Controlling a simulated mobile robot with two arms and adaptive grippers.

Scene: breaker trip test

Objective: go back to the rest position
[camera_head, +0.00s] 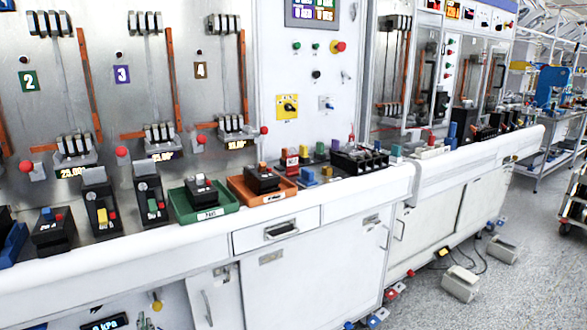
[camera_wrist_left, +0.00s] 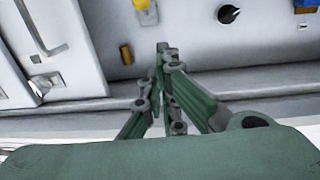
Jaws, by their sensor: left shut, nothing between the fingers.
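My left gripper (camera_wrist_left: 163,50) shows in the left wrist view, its green and grey fingers together at the tips with nothing between them. It is in front of a pale cabinet panel (camera_wrist_left: 190,60), clear of any breaker. Neither gripper shows in the head view. In the head view, a green tray (camera_head: 222,203) holding a black breaker (camera_head: 200,190) sits on the white bench. An orange tray (camera_head: 284,190) to its right holds another black breaker (camera_head: 262,178).
More breakers, such as one with a yellow lever (camera_head: 101,211), stand left of the trays. A white drawer (camera_head: 277,231) is below the bench top. Grey floor (camera_head: 535,235) is open at the right. Foot pedals (camera_head: 459,284) and cables lie near the cabinet base.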

